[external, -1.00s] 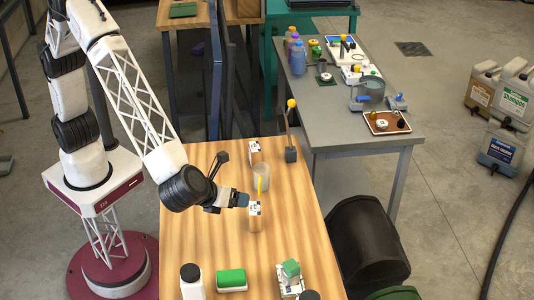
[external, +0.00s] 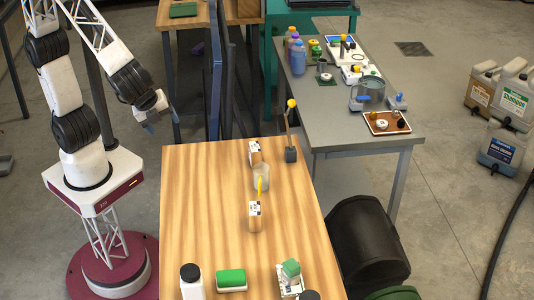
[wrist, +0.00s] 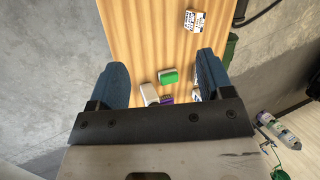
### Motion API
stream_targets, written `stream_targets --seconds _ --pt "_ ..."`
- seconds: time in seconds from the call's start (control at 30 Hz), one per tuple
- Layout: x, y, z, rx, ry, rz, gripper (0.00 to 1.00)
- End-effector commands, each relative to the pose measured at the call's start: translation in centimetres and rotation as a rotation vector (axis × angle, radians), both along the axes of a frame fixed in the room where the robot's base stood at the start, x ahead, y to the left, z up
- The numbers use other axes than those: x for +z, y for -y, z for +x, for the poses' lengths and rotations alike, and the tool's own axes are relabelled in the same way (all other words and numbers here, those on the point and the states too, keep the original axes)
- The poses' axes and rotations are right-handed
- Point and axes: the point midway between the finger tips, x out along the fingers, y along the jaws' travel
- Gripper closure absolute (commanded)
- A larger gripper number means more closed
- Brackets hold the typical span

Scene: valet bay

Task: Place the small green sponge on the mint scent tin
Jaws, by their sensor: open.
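A small green block (external: 291,268), which looks like the small sponge, sits tilted on top of a whitish, patterned item (external: 290,287) at the front right of the wooden table. I cannot tell whether that item is the mint scent tin. A larger green block with a white base (external: 231,280) lies to its left; a green block (wrist: 168,76) also shows in the wrist view. My gripper (external: 148,120) is raised beyond the table's left edge, away from these things. In the wrist view its two blue fingers (wrist: 162,64) are apart with nothing held.
A white bottle (external: 191,282) stands at the front left. Two copper-coloured tins with white labels (external: 254,218) (external: 255,152) and a clear cup (external: 261,177) with a yellow stick are mid-table. A yellow-knobbed lever (external: 291,130) stands at the back right. The table's left half is mostly clear.

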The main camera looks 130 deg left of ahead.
Motion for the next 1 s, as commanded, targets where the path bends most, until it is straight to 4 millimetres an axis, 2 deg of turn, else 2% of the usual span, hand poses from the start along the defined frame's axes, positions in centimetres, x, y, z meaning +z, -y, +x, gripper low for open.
stream_targets --seconds 0.03,0.2,0.6,0.8,1.0 --pt "0.3 0.0 -1.5 0.031 0.017 -0.025 0.27" --pt "0.8 0.3 -6.2 0.138 0.075 -0.121 0.27" --pt "0.6 1.7 -16.4 0.393 0.196 -0.350 0.27" --pt "-0.1 2.5 -20.0 0.492 0.236 -0.440 0.27" --pt "-0.4 2.9 -21.5 0.537 0.253 -0.482 0.27"
